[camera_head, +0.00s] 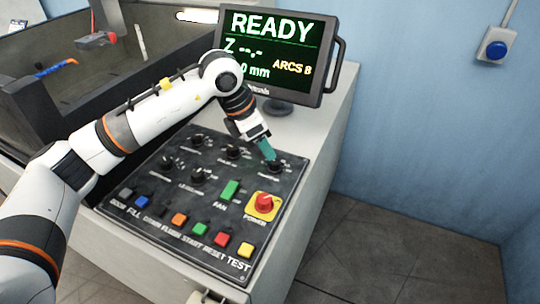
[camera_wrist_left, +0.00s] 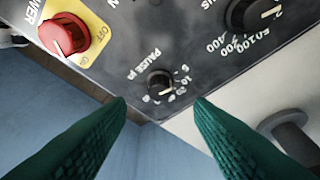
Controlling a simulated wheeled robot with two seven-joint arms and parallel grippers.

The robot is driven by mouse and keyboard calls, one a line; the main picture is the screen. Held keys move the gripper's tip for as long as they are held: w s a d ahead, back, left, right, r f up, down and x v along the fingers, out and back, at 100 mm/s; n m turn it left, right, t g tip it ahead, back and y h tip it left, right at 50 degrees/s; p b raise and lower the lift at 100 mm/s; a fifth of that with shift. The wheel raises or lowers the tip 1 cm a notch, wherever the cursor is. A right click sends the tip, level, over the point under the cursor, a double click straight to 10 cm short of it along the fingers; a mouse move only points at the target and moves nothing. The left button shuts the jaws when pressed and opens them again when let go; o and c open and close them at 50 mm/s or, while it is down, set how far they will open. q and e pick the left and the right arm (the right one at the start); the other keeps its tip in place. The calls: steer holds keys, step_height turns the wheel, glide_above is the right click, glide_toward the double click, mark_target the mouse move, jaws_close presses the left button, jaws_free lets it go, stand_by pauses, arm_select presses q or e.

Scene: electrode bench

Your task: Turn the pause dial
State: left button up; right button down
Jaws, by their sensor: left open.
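The pause dial (camera_wrist_left: 159,83) is a small black knob with a pale pointer mark and a ring of white numbers. It shows in the middle of the left wrist view, with its PAUSE label beside it. In the head view the dial (camera_head: 276,166) is at the panel's right side, partly behind my fingertips. My left gripper (camera_head: 268,153) reaches down over it with teal fingers. In the wrist view the left gripper (camera_wrist_left: 160,101) is open, one finger on each side of the dial, apart from it. Whether the tips reach its height I cannot tell. My right gripper is not in view.
The black control panel (camera_head: 150,210) holds other dials, a green fan switch (camera_head: 230,190), a red power knob (camera_head: 264,203) on yellow and a row of colored buttons. The monitor (camera_head: 280,52) stands behind my left gripper. An open tank (camera_head: 60,90) is at left.

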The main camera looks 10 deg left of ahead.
arm_select(q)
steer(key=v, duration=0.6)
steer(key=shift+r+b, duration=0.2)
steer(key=shift+b, duration=0.2)
